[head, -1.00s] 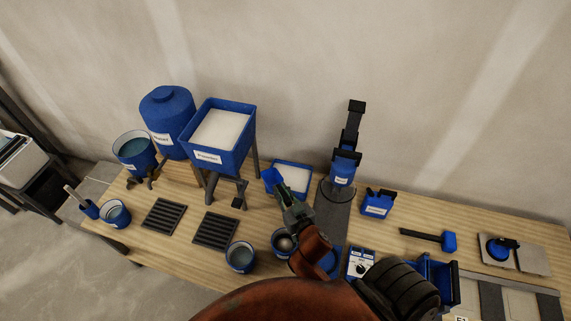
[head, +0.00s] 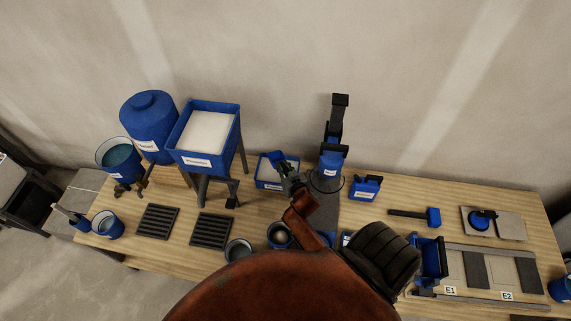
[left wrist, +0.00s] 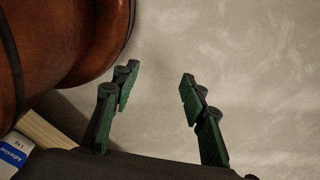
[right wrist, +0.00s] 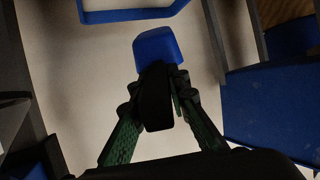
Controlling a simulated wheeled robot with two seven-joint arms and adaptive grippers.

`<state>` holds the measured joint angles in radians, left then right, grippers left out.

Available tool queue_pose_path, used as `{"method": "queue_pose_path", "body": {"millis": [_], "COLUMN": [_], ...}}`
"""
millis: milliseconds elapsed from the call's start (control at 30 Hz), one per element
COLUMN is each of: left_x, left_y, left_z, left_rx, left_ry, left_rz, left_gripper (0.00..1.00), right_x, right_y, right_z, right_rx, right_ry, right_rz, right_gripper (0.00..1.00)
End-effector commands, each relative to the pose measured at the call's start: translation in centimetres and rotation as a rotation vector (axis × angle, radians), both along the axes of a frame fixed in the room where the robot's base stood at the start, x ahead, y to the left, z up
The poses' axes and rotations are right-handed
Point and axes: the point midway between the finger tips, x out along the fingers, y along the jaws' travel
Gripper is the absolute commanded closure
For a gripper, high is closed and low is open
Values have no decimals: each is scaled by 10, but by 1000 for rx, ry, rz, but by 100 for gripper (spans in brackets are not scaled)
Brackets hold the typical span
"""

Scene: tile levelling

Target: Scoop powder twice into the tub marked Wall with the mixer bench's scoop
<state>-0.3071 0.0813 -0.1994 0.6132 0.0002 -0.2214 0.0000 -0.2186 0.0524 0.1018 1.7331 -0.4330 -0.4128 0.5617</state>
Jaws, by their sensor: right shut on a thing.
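My right gripper (head: 289,178) is shut on the black handle of the blue scoop (right wrist: 157,47). In the head view, the scoop is over the small blue tray (head: 262,184) in the middle of the bench, which the arm partly covers. In the right wrist view, the scoop is over a pale surface, and I cannot tell whether it holds powder. Two blue tubs stand at the front, one (head: 238,250) left of the other (head: 279,236); their markings are unreadable, so I cannot tell which is Wall. My left gripper (left wrist: 155,95) is open and empty in its wrist view.
A blue hopper of white powder (head: 208,133) stands left of the tray, with a water barrel (head: 150,125) beyond it. A mixer stand (head: 333,150) is close to the tray's right. Two dark grates (head: 157,221) lie at the front left.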

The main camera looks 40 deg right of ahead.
Motion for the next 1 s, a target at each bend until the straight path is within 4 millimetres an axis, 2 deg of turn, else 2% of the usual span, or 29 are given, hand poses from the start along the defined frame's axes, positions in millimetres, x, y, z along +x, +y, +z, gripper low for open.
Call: {"method": "queue_pose_path", "body": {"millis": [33, 200, 400, 500, 600, 800, 1000], "left_x": [6, 21, 22, 18, 15, 10, 10], "left_y": [0, -1, -1, -1, -1, -1, -2], "left_z": [11, 31, 52, 35, 26, 12, 5], "left_rx": [0, -1, -2, -1, -1, -1, -2], "left_ry": [-8, -28, -30, -26, -20, -13, -13], "left_rz": [-1, -4, -4, -4, -3, -2, -2], "left_gripper": [60, 60, 60, 60, 60, 60, 60], "right_x": [3, 9, 15, 13, 13, 13, 14], "right_y": [-1, -5, -9, -8, -8, -9, -9], "right_z": [6, 1, -5, -27, -38, -57, -67], "right_rx": [5, 30, 61, 65, 66, 65, 64], "right_ry": [16, 86, 171, 173, 172, 171, 169], "right_rz": [2, 0, -2, -5, -5, -5, -5], "right_gripper": [100, 100, 100, 100, 100, 100, 100]}}
